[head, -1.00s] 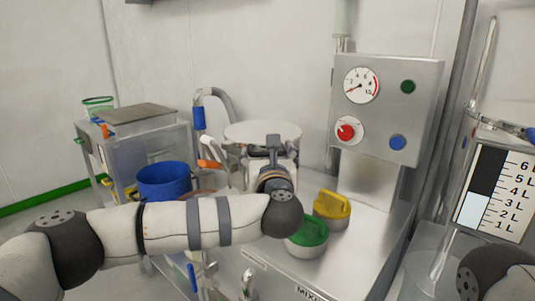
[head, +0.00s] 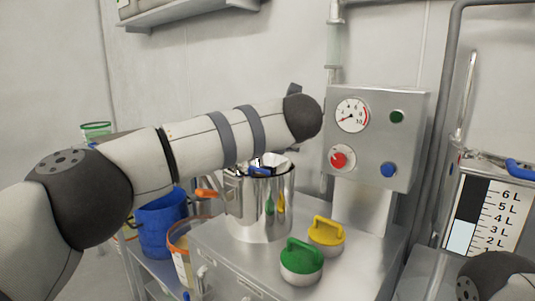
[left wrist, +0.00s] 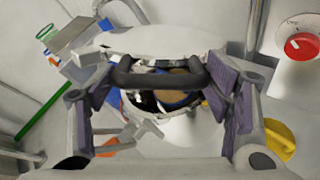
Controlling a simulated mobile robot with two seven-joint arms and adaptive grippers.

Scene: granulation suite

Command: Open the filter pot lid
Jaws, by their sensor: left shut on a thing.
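The filter pot (head: 258,215) is a shiny steel vessel on the machine's deck in the head view. Its mouth is uncovered, and blue and shiny parts show at the rim. My left arm passes in front of and above it, hiding the lid in that view. In the left wrist view my left gripper (left wrist: 160,84) is shut on the black bar handle (left wrist: 158,76) between its two fingers. A pale curved surface, seemingly the lid (left wrist: 160,42), shows behind the handle. The dark pot interior shows below it. My right gripper is out of view.
Green (head: 301,262) and yellow (head: 326,235) knobbed caps stand on the deck right of the pot. The control panel (head: 378,135) with gauge and buttons rises behind. A blue bucket (head: 160,222) and an orange-rimmed container (head: 182,255) are at left.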

